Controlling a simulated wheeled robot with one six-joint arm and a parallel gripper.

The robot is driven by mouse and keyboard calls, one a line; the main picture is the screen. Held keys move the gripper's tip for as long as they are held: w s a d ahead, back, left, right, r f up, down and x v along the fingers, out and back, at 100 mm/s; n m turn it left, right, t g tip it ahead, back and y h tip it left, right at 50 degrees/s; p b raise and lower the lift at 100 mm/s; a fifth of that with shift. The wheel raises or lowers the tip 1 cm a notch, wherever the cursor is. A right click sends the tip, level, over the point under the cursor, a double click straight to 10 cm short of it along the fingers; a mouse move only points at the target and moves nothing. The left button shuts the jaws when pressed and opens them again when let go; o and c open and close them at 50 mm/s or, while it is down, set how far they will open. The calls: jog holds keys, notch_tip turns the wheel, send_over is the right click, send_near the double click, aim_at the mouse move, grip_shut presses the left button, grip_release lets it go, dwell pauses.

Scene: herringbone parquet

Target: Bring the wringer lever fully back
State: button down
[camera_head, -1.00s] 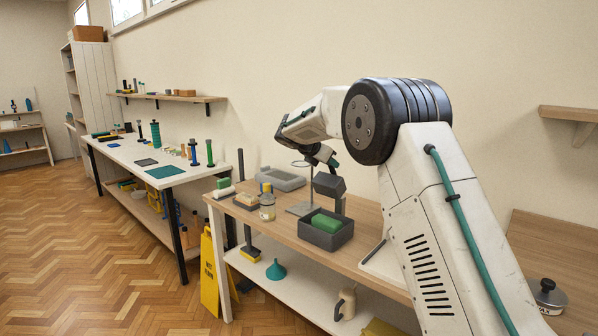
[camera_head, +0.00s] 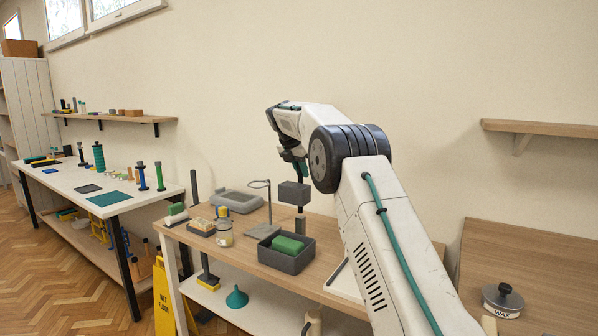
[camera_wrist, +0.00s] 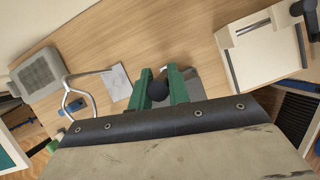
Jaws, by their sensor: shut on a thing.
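The wringer lever's round dark knob (camera_wrist: 159,90) shows between the green fingers of my gripper (camera_wrist: 160,82) in the wrist view. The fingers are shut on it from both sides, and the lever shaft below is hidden. In the head view my gripper (camera_head: 301,174) points down just above a dark grey block (camera_head: 293,194) on a short post (camera_head: 300,224), apparently the wringer. The lever itself cannot be made out there. A dark grey bin (camera_head: 296,262) holding a green block (camera_head: 287,246) stands in front of the post.
A wire stand (camera_head: 270,207) rises close left of the grey block, with a grey tray (camera_head: 237,201) behind. A wall shelf (camera_head: 540,127) is at right. A yellow floor sign (camera_head: 163,300) stands below.

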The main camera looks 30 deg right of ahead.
jog(key=c, duration=1.3)
grip_release()
notch_tip(320, 180, up, 7)
send_over(294, 184)
jog(key=shift+w+d, duration=0.15)
